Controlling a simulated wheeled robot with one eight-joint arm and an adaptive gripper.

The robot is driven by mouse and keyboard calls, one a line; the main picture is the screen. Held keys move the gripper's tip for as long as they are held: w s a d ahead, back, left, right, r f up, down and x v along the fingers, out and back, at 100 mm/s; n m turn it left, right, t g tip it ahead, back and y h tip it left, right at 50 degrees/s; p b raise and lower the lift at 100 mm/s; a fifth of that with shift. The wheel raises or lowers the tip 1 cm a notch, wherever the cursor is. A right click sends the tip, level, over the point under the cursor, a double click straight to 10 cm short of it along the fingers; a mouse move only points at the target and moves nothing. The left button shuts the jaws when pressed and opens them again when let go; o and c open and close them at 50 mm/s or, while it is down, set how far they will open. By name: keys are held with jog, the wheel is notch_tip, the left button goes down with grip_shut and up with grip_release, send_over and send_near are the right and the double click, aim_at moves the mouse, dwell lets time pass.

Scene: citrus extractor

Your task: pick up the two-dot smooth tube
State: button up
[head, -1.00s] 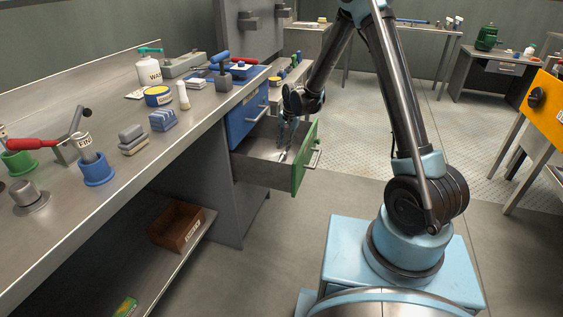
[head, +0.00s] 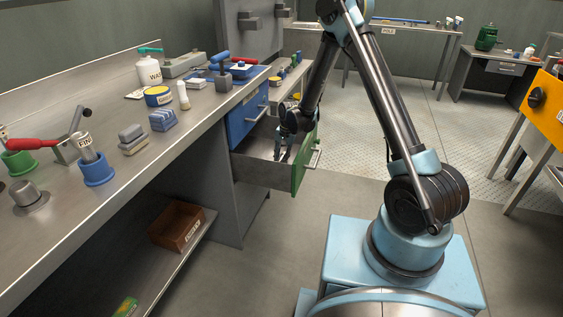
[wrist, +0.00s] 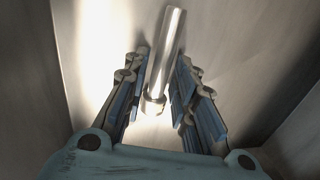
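A smooth, shiny metal tube (wrist: 167,55) lies in the open drawer (head: 258,174) with the green front. In the wrist view the near end of the tube is between the two fingers of my gripper (wrist: 160,88). The fingers are apart, with a gap on each side of the tube. No dots can be made out on the tube. In the head view my gripper (head: 282,150) reaches down into the drawer, and the tube cannot be made out there.
The drawer's green front (head: 306,160) and grey walls stand close around my gripper. A blue closed drawer (head: 248,121) is beside it under the bench. The workbench (head: 150,190) to the left holds several tools and containers.

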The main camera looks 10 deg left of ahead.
grip_shut()
jog(key=shift+r, duration=0.1)
